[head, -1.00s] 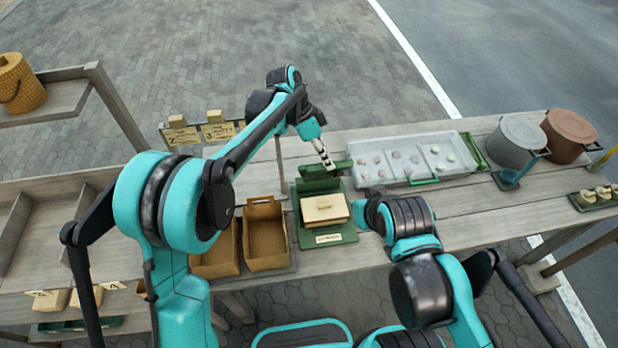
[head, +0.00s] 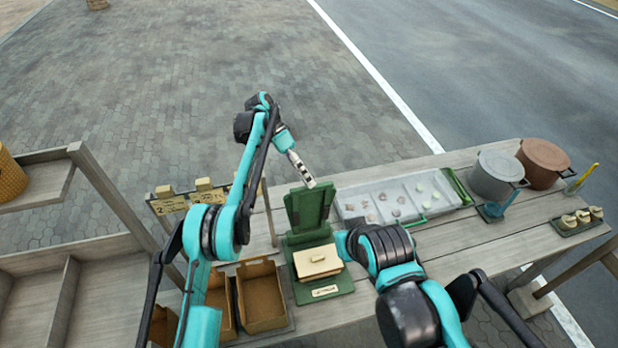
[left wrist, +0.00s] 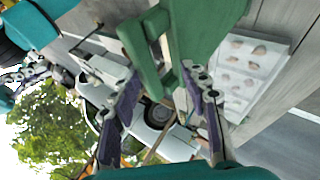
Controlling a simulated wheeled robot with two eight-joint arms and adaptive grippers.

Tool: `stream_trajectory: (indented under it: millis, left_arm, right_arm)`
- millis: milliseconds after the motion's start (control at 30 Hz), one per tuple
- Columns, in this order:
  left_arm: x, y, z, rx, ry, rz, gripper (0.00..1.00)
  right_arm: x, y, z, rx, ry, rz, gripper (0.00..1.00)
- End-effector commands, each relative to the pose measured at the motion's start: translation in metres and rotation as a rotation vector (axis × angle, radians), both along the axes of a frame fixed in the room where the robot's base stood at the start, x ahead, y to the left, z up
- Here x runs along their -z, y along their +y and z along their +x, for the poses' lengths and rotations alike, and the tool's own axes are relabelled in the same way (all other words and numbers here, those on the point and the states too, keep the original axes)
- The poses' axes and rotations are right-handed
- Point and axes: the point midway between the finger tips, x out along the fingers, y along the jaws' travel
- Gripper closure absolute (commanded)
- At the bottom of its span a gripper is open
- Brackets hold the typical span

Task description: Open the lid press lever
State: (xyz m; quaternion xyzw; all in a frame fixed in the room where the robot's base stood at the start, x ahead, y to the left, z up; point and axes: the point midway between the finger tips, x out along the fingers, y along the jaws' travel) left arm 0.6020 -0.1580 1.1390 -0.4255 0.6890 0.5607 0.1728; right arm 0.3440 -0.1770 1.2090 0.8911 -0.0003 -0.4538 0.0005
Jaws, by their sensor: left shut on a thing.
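The green press (head: 325,288) stands on the table, with a cream block with a small handle (head: 317,261) on its base. Its green lid with the lever (head: 308,208) stands raised, nearly upright, behind the block. My left gripper (head: 306,176) is at the top edge of the lid. In the left wrist view the fingers of my left gripper (left wrist: 158,82) are on either side of the green lever (left wrist: 152,62), shut on it. My right arm is beside the press on the right; its gripper is hidden.
Brown boxes (head: 262,300) stand left of the press. A grey tray of small pieces (head: 350,212) lies behind it to the right. A grey pot (head: 494,176) and a brown pot (head: 545,162) stand at the far right. Tags hang on a rack (head: 205,193) behind.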

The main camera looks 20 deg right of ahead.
Motion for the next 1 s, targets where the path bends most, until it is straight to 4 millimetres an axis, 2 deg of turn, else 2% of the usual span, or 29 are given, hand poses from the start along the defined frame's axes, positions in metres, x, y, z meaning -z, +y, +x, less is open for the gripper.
stream_trajectory:
  millis: [33, 467, 500, 567, 633, 733, 1000]
  left_arm:
    - [0.0153, 0.0036, 0.0073, -0.013, -0.019, 0.015, 1.00]
    - [0.0154, 0.0035, 0.0072, -0.010, -0.015, 0.014, 1.00]
    - [0.0155, 0.0035, 0.0071, -0.010, -0.015, 0.014, 0.60]
    - [0.0156, 0.0032, 0.0073, -0.011, -0.015, 0.015, 0.60]
    - [0.0154, 0.0033, 0.0072, -0.011, -0.015, 0.014, 0.53]
    - [0.0149, 0.0031, 0.0071, -0.010, -0.015, 0.014, 0.48]
    - [0.0135, 0.0030, 0.0067, -0.010, -0.015, 0.014, 0.55]
  right_arm:
    - [0.0016, 0.0000, 0.0000, 0.000, 0.000, 0.000, 1.00]
    - [0.0014, 0.0000, 0.0000, 0.000, 0.000, 0.000, 1.00]
    - [0.0014, 0.0000, 0.0000, 0.000, 0.000, 0.000, 1.00]
    - [0.0014, 0.0000, 0.0000, 0.000, 0.000, 0.000, 1.00]
    - [0.0011, 0.0000, 0.0000, 0.000, 0.000, 0.000, 1.00]
    - [0.0009, 0.0000, 0.0000, 0.000, 0.000, 0.000, 1.00]
    - [0.0003, 0.0000, 0.0000, 0.000, 0.000, 0.000, 1.00]
